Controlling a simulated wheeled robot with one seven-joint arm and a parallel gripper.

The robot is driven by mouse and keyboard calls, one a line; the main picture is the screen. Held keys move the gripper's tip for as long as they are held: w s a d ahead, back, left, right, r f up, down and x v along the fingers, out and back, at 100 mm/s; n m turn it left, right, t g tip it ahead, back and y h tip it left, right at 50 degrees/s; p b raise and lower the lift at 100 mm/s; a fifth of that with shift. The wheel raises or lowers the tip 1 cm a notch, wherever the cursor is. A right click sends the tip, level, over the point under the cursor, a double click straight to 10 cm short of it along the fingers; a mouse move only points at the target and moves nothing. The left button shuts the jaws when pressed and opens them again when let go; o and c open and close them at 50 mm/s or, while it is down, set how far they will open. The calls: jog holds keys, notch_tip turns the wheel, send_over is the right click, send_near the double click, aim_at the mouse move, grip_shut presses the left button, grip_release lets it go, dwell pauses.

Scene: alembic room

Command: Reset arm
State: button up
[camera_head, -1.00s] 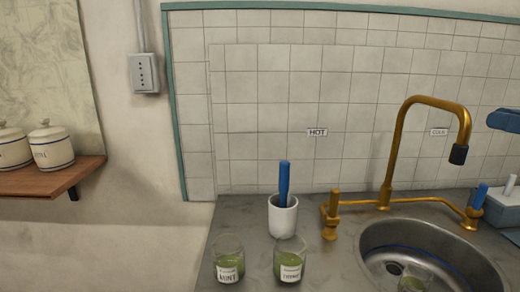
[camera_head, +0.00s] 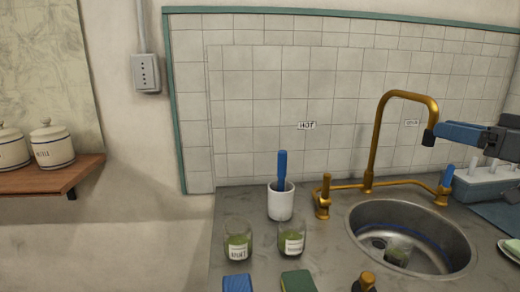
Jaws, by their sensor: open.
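My arm reaches in from the right edge, with blue and dark grey links (camera_head: 462,134) in front of the tiled wall, close to the tap's spout in the picture.
A brass tap (camera_head: 377,140) rises behind the round steel sink (camera_head: 358,232), which holds a glass (camera_head: 398,250). Left of it stand a white cup (camera_head: 280,204) with a blue-handled tool and two labelled glasses (camera_head: 238,242) (camera_head: 291,240). Blue and green blocks (camera_head: 237,284) (camera_head: 298,282) lie in front.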

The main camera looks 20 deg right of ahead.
jog(key=s+a+f+m+h, duration=0.1)
jog(key=a+f+m+h, duration=0.1)
jog(key=a+f, duration=0.3)
jog(key=s+a+f+m+g+h, duration=0.1)
jog(key=a+f, duration=0.4)
jog(key=f, duration=0.8)
jog(key=s+a+f+m+g+h, duration=0.1)
jog(key=s+a+f+m+h, duration=0.1)
jog(key=a+f, duration=0.4)
notch_tip(320, 180, down, 4)
jog(key=shift+r+m+h, duration=0.1)
jog(key=shift+m+h, duration=0.6)
jog(key=shift+m, duration=0.5)
jog(key=s+a+f+g+h, duration=0.1)
jog(key=s+a+f, duration=0.4)
jog(key=s+a, duration=0.45)
jog(key=s+a+r+n+y, duration=0.1)
jog(key=s+a+r+n, duration=0.2)
jog(key=s, duration=0.6)
jog(key=s+a+r+n+y, duration=0.1)
jog(key=s+a+r+n, duration=0.15)
jog(key=s, duration=0.65)
jog(key=f+b, duration=0.4)
jog(key=b, duration=0.1)
jog(key=shift+a+f, duration=0.3)
jog(key=shift+f, duration=0.1)
